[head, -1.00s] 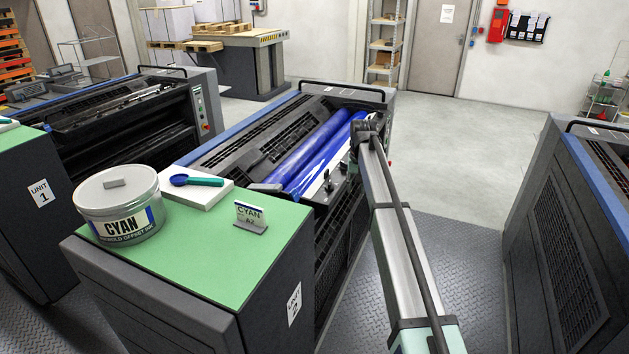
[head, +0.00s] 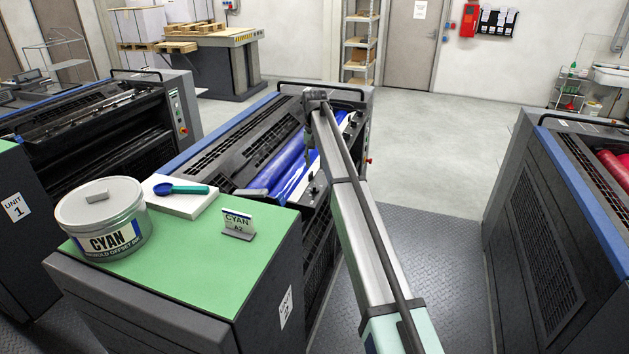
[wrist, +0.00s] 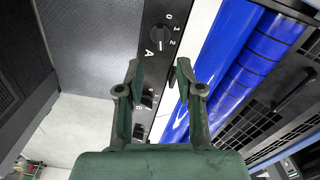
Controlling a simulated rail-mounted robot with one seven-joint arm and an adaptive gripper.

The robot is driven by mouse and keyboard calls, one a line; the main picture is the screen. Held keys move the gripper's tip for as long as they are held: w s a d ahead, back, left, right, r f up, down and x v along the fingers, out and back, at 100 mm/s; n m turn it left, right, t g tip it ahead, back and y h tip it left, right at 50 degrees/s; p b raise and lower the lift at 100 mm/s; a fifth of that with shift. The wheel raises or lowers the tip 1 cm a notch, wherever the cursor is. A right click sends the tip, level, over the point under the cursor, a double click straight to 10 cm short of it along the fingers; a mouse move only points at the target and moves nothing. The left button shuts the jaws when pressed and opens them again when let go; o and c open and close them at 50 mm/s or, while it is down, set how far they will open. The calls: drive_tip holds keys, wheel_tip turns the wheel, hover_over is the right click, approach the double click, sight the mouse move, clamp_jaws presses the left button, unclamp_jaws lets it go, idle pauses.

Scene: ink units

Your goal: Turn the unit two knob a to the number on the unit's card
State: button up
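The unit two card (head: 238,224) stands on the green top of unit two (head: 205,262) and reads CYAN and A2. Knob A (wrist: 160,34) is a round black knob on the dark control strip in the wrist view, with 0, 1 and 2 printed beside it; I cannot tell surely which number it points at. My gripper (wrist: 159,68) is open and empty, its fingertips apart and just below knob A in the picture, not around it.
More knobs (wrist: 147,98) sit along the same strip, partly behind the left finger. Blue rollers (wrist: 240,65) lie close on the right. Floor right of unit two is free.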

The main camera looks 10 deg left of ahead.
sight(315, 185)
wheel_tip(315, 185, down, 9)
drive_tip(key=p, duration=0.2)
drive_tip(key=shift+f+p, duration=0.2)
drive_tip(key=shift+p, duration=0.15)
clamp_jaws()
